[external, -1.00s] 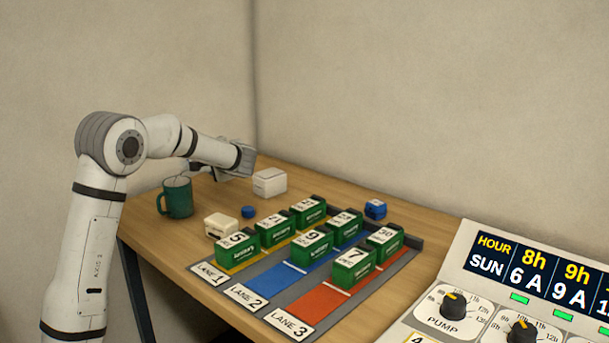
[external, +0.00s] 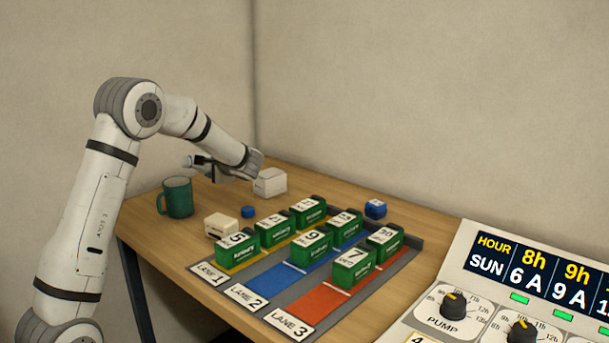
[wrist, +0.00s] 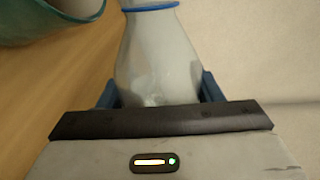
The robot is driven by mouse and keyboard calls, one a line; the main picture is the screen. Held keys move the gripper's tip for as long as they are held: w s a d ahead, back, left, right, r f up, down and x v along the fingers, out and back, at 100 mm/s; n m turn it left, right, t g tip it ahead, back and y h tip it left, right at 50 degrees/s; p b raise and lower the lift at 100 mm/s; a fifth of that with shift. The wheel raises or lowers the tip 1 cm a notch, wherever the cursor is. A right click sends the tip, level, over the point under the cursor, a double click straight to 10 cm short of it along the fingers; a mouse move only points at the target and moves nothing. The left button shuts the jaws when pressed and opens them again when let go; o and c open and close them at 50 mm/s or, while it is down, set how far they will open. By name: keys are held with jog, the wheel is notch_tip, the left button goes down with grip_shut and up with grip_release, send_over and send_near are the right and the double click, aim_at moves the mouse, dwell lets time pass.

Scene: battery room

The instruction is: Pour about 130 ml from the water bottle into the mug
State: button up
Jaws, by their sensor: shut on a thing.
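The green mug (external: 177,198) stands upright on the left part of the table, its handle to the left. Part of its rim and wall shows at the upper left of the wrist view (wrist: 50,20). My gripper (wrist: 160,88) is shut on the clear water bottle (wrist: 152,55), with a blue finger on each side of its body. The bottle's neck, with a blue ring, points to the top of the wrist view. In the external view my gripper (external: 200,163) is raised behind the mug. The bottle is hard to make out there, and the water levels cannot be read.
A white box (external: 270,182), a blue cap-like disc (external: 248,211) and a cream block (external: 221,225) lie near the mug. Several green batteries (external: 310,246) stand in marked lanes to the right. The wall is behind.

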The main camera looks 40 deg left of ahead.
jog(key=shift+w+f+m+p, duration=0.25)
jog(key=shift+f+m+p, duration=0.15)
jog(key=shift+f+p, duration=0.5)
jog(key=shift+f, duration=0.2)
jog(key=shift+f+m+p, duration=0.1)
jog(key=shift+m+p, duration=0.2)
jog(key=shift+p, duration=0.3)
dwell(0.6)
